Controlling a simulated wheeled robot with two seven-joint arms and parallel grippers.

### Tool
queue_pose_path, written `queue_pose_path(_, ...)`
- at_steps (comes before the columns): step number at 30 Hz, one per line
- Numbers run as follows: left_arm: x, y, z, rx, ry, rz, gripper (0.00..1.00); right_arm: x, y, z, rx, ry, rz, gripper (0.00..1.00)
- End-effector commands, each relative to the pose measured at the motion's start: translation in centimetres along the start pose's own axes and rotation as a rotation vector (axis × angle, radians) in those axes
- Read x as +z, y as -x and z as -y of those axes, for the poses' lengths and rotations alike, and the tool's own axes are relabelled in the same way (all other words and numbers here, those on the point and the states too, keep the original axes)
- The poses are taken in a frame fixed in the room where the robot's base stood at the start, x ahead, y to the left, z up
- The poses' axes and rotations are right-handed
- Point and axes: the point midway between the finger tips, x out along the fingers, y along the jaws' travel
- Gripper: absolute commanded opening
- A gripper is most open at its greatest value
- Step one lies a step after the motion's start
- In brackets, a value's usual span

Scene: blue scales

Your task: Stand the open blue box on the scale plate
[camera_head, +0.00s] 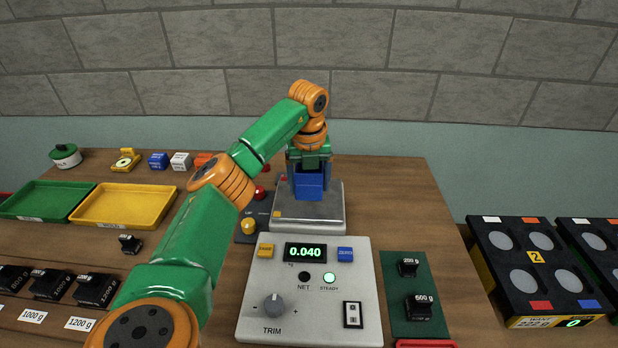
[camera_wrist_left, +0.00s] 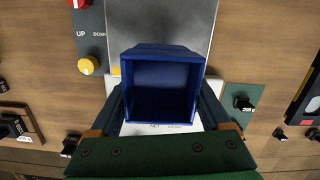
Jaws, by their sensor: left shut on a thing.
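The open blue box (camera_head: 309,188) is upright between the fingers of my left gripper (camera_head: 310,163), over the scale plate (camera_head: 312,213). The fingers are shut on its sides. In the left wrist view the box (camera_wrist_left: 161,52) shows its open, empty inside, with the left gripper's fingers (camera_wrist_left: 163,108) on either side and the grey plate (camera_wrist_left: 160,20) beyond. Whether the box's bottom touches the plate is hard to see. The scale display (camera_head: 305,252) reads 0.040, and the STEADY lamp (camera_head: 329,278) is lit green. My right gripper is not in view.
The control panel (camera_head: 262,328) stands in front of the plate. The UP/DOWN button panel (camera_head: 247,228) is at the plate's left. A green mat (camera_head: 400,328) with black weights lies right. Yellow (camera_head: 113,203) and green (camera_head: 42,199) trays stand left. Bare table lies right of the plate.

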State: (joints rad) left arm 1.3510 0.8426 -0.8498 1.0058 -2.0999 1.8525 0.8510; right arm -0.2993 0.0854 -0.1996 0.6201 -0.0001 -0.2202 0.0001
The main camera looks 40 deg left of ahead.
Motion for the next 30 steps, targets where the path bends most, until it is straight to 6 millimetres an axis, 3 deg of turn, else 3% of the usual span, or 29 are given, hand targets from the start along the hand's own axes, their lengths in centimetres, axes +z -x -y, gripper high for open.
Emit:
queue_pose_path(7, 1.6, -2.2, -0.1, 0.003, 0.000, -0.003, 0.25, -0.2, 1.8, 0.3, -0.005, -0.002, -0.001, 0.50)
queue_pose_path(10, 1.2, -4.0, -0.2, 0.003, -0.003, -0.003, 0.25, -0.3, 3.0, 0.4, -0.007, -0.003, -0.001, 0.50)
queue_pose_path(13, 1.2, -5.1, -0.2, 0.001, -0.002, 0.001, 0.25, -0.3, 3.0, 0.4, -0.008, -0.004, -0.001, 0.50)
queue_pose_path(22, 1.1, -5.6, -0.2, 0.000, -0.001, 0.001, 0.25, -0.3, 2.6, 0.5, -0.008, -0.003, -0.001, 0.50)
queue_pose_path(23, 1.1, -5.6, -0.2, 0.000, -0.001, 0.001, 0.83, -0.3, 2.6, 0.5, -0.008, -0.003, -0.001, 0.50)
queue_pose_path(24, 1.1, -5.6, -0.2, -0.001, -0.001, 0.001, 0.94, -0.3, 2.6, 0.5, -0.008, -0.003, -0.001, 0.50)
queue_pose_path(25, 1.1, -5.5, -0.2, -0.001, -0.001, 0.001, 1.00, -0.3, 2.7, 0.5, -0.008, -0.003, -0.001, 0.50)
queue_pose_path(30, 1.1, -5.5, -0.1, -0.001, -0.001, 0.001, 1.00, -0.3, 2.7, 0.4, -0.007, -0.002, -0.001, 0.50)
